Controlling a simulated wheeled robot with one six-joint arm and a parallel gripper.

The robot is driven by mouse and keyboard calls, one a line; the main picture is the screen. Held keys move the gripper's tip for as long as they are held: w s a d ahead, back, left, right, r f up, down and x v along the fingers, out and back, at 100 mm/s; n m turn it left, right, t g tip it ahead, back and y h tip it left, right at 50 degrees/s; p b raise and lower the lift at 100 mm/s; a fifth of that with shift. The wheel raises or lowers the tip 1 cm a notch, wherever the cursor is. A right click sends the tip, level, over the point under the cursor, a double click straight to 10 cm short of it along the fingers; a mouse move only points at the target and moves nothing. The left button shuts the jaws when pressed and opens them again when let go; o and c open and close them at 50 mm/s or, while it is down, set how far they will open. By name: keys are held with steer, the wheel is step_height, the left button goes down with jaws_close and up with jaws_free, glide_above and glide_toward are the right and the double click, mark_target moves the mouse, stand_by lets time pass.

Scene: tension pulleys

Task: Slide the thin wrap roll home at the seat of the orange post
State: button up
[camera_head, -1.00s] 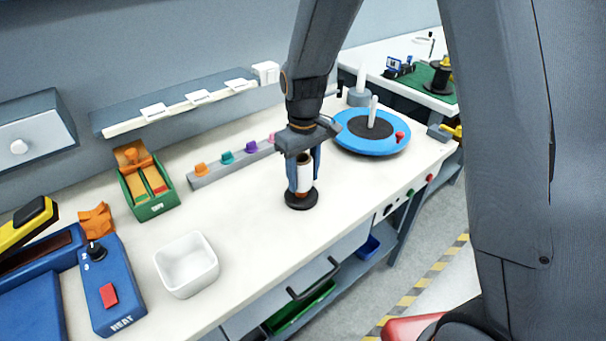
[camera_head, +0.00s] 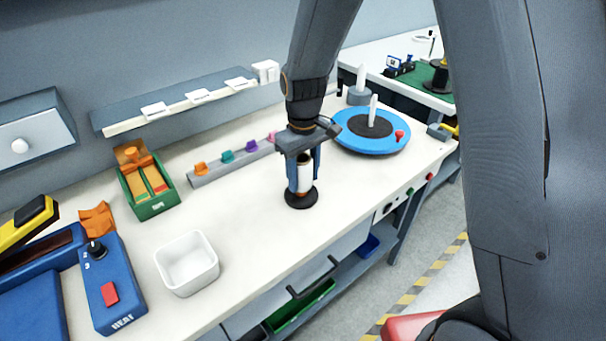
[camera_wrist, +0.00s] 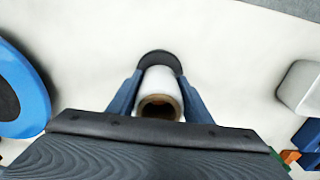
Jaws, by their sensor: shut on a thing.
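My gripper (camera_head: 304,178) is shut on a white wrap roll (camera_head: 305,174), with one blue finger on each side. The roll is upright, and its open brown core (camera_wrist: 158,106) faces the wrist camera. A round black base (camera_head: 301,200) shows below the roll on the white bench; it also appears past the roll in the wrist view (camera_wrist: 160,58). I cannot tell whether roll and base touch. An orange piece (camera_head: 201,169) stands at the left end of a grey rail, left of my gripper; I cannot tell whether it is the orange post.
Teal (camera_head: 227,157) and purple (camera_head: 251,146) pieces share the rail. A blue turntable (camera_head: 352,140) with a white post is behind right. A green box (camera_head: 151,202) and white bin (camera_head: 187,264) stand left. The bench between bin and gripper is clear.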

mark_target(303, 158)
steer(key=shift+f+b, duration=0.5)
steer(key=shift+f, duration=0.6)
steer(key=o, duration=1.2)
step_height(303, 158, up, 8)
steer(key=shift+f+b, duration=0.1)
steer(key=shift+b, duration=0.75)
